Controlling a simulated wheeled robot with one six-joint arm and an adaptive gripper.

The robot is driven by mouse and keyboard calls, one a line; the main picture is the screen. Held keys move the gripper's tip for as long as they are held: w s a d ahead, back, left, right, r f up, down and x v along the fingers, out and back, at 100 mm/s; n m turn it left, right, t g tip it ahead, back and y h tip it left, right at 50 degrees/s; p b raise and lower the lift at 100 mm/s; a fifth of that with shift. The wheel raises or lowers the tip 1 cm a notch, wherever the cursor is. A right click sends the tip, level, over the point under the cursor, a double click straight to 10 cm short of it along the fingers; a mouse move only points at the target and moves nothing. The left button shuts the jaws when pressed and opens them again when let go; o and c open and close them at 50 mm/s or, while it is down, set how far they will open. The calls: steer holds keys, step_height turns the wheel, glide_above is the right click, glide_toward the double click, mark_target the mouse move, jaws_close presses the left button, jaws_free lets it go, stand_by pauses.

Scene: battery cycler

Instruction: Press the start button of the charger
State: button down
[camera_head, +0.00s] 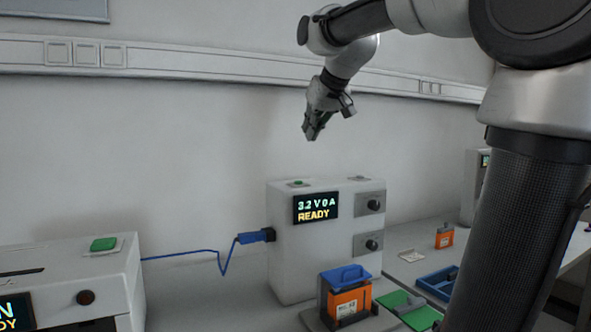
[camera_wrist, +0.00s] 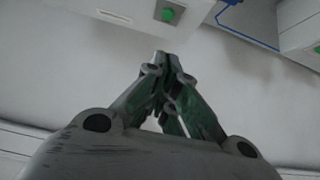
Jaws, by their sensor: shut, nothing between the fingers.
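The charger (camera_head: 287,255) is a white box on the bench, its display (camera_head: 316,207) reading "3.2V 0A READY". A small green button (camera_head: 297,183) sits on a plate on its top at the left; it also shows in the wrist view (camera_wrist: 168,15), near the top edge. My gripper (camera_head: 312,136) is shut and empty, pointing down above the charger's top with a clear gap. In the wrist view its closed fingertips (camera_wrist: 162,58) appear just below the button in the picture, not touching it.
A second white device (camera_head: 80,270) with a larger green button (camera_head: 104,244) stands at left. A blue cable (camera_head: 190,252) plugs into the charger's side. An orange battery (camera_head: 349,301) with a blue top stands in front. The wall with its trunking (camera_head: 200,61) is behind.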

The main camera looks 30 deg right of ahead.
glide_above(299, 182)
step_height(299, 182, down, 7)
steer(key=shift+w+d+r, duration=0.1)
steer(key=shift+d, duration=0.05)
steer(key=f, duration=0.3)
steer(key=shift+w+f, duration=0.2)
steer(key=shift+f, duration=0.45)
